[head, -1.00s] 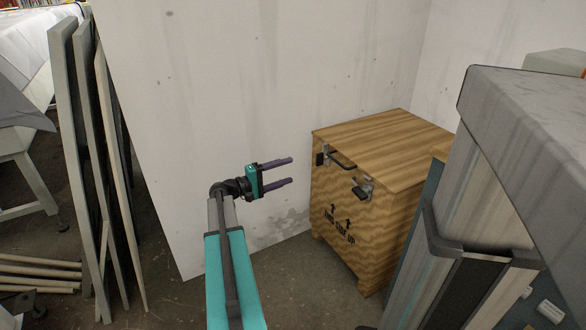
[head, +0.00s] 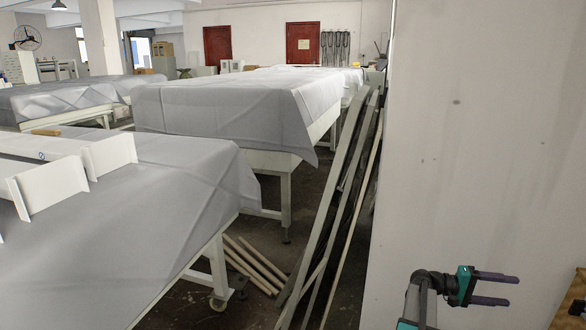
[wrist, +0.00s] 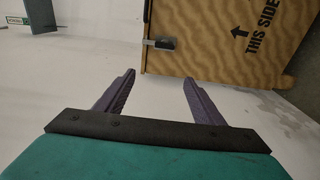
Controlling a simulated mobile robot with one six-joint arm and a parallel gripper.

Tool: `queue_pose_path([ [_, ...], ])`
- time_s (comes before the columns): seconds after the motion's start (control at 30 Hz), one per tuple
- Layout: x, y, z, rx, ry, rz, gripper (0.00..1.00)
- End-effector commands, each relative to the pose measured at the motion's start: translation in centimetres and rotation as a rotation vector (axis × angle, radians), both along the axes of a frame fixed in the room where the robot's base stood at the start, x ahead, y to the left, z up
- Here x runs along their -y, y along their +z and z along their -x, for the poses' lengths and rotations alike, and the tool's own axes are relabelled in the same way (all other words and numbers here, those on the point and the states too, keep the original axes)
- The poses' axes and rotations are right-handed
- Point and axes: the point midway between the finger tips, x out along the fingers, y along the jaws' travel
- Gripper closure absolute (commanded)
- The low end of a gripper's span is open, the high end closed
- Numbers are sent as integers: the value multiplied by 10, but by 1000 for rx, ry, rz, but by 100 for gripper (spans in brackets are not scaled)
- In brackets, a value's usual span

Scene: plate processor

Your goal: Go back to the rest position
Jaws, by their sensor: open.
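My gripper (head: 505,289) is at the lower right of the head view, in front of a white wall. Its two purple fingers are apart and nothing is between them. In the wrist view the open fingers (wrist: 158,95) point toward the white wall and the lower edge of a wooden crate. The wooden crate (wrist: 215,38) has a metal latch and the printed words "THIS SIDE" with an arrow. Only a small corner of the crate (head: 570,300) shows at the right edge of the head view.
Tables under grey sheets (head: 225,110) fill the left and middle. Long boards (head: 335,215) lean on the end of the white wall (head: 485,140). Several poles (head: 255,265) lie on the floor beside a table leg. Two red doors (head: 303,42) are far back.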

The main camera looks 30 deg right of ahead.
Motion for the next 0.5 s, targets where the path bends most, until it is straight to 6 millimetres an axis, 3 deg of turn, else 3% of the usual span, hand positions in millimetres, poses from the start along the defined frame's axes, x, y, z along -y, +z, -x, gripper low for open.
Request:
queue_pose_path([
  [0.2,-35,5,-74,-28,110,-37,38],
  [0.5,-106,-13,-153,-46,250,-121,38],
])
